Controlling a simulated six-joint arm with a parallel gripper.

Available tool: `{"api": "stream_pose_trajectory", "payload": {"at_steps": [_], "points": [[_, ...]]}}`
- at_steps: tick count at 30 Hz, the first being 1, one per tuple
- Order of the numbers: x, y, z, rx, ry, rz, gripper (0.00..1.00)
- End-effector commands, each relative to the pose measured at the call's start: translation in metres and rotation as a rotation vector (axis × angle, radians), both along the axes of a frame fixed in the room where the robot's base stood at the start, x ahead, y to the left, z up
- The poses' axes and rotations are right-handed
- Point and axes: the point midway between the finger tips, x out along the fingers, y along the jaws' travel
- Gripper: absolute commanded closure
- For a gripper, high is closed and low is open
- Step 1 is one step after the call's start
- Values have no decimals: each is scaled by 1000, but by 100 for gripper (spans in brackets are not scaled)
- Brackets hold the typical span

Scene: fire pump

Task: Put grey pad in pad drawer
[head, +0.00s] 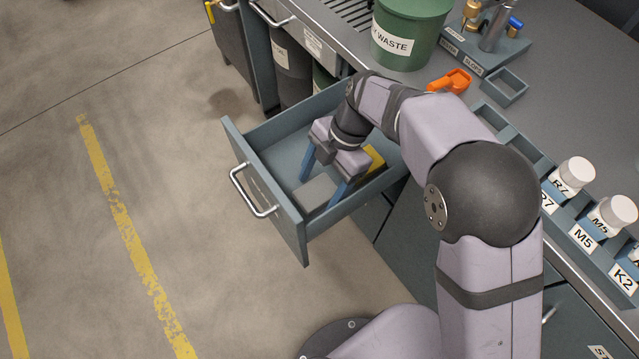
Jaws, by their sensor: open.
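The grey pad (316,193) lies in the open pad drawer (272,133), on its floor near the front right corner. My gripper (322,186) is inside the drawer with its blue fingers apart, one on each side of the pad. The jaws are open and I cannot tell whether either finger touches the pad. A yellow pad (374,160) lies deeper in the drawer, partly hidden by my gripper and arm. The drawer is pulled out from under the counter, its handle (250,192) facing left.
On the counter stand a green waste bin (408,35), an orange object (451,80), an empty small tray (503,88) and a rack with white-capped bottles (574,174). Dark bins (290,62) stand under the counter behind the drawer. The floor at left is clear.

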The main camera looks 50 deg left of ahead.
Motion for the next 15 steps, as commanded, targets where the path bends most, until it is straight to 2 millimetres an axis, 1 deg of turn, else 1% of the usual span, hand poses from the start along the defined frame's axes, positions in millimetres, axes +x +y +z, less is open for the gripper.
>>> {"api": "stream_pose_trajectory", "payload": {"at_steps": [5,8,15], "points": [[6,1,14,4,-1,-1,31],[11,1,27,4,-2,-1,31],[28,1,68,5,-2,-2,31]]}}
